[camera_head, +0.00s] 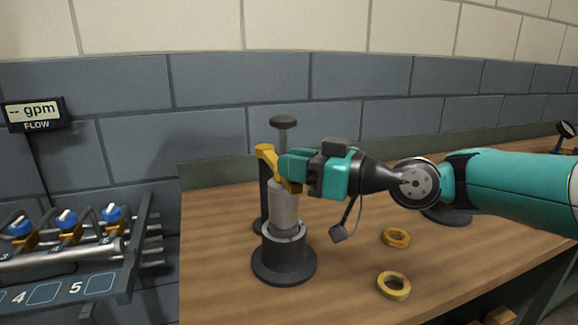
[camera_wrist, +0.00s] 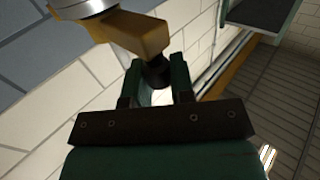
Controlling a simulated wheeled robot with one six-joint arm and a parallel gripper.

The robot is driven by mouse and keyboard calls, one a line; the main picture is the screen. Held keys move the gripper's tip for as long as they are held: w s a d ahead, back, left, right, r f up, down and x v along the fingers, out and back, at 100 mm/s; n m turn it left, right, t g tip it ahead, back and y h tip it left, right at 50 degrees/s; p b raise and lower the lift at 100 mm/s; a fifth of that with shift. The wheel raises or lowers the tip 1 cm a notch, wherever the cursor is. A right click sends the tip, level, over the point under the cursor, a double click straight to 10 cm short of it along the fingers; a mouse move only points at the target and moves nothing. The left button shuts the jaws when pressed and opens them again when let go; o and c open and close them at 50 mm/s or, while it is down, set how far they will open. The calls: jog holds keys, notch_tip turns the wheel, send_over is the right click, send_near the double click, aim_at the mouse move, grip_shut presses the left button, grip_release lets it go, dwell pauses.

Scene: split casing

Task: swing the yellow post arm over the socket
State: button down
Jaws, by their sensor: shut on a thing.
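The yellow post arm (camera_head: 266,152) sits at the top of a dark upright post (camera_head: 264,190) on the table. In the wrist view the yellow arm (camera_wrist: 140,35) ends in a dark knob (camera_wrist: 155,72) between my fingers. My gripper (camera_head: 288,168) is shut on this end of the arm. A grey cylinder (camera_head: 284,208) stands upright just under my gripper, with a rod and dark disc (camera_head: 283,121) above. Below it is the dark round socket (camera_head: 284,268) with a pale rim. I cannot tell how far the cylinder reaches into the socket.
Two yellow rings (camera_head: 394,286) lie on the wooden table (camera_head: 225,290) to the right of the socket. A pipe rack with blue valves (camera_head: 67,220) and a flow display (camera_head: 35,115) are at left.

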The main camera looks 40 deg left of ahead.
jog(key=shift+w+f, duration=0.1)
jog(key=shift+w, duration=0.1)
jog(key=c, duration=1.1)
grip_release()
jog(key=shift+d, duration=0.1)
jog(key=shift+o, duration=0.6)
jog(key=b+v, duration=0.4)
jog(key=v, duration=1.3)
jog(key=shift+d, duration=0.2)
